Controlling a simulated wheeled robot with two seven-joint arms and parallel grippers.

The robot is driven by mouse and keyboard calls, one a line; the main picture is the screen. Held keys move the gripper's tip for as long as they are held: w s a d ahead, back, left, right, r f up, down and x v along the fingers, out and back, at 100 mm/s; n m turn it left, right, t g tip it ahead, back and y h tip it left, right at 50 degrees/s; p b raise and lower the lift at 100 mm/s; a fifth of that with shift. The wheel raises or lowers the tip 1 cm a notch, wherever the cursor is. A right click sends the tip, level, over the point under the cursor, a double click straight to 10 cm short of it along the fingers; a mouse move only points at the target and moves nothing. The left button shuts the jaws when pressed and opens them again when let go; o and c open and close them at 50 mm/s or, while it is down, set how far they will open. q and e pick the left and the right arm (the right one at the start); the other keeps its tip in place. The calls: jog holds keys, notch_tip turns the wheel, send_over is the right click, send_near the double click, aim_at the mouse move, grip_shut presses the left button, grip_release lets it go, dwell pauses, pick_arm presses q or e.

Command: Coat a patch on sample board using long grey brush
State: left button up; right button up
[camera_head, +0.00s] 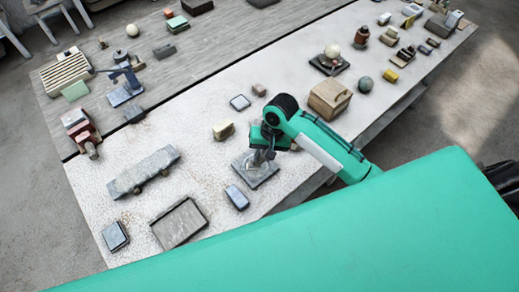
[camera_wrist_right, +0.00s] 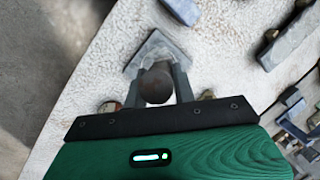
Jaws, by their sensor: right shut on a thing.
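My right gripper (camera_head: 264,152) is above the near part of the white table, over a grey square plate (camera_head: 254,174). In the right wrist view the fingers (camera_wrist_right: 156,88) are shut on a dark brown, round-ended thing (camera_wrist_right: 157,80), with the plate (camera_wrist_right: 158,46) beyond it. I cannot tell whether this is the long grey brush; the gripper hides most of it in the head view. A long grey slab (camera_head: 143,173) lies to the left on small brown feet. A flat grey framed board (camera_head: 179,223) lies nearer; it may be the sample board. My left gripper is not in view.
A brown box (camera_head: 329,98) stands right of my right gripper.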

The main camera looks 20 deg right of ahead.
dwell(0.3)
jog(key=w, duration=0.1)
jog(key=w+a, duration=0.1)
jog(key=w, duration=0.2)
jog(key=shift+w+a, duration=0.1)
jog(key=shift+a, duration=0.15)
dwell(0.4)
jog(key=shift+s+d+r, duration=0.2)
jog(key=shift+s+r, duration=0.15)
jog(key=shift+s, duration=0.25)
jog(key=shift+s+d+r, duration=0.2)
jog(key=shift+s+r, duration=0.15)
jog(key=shift+s, duration=0.2)
jog(key=shift+f, duration=0.1)
jog(key=shift+f, duration=0.4)
jog(key=shift+f, duration=0.25)
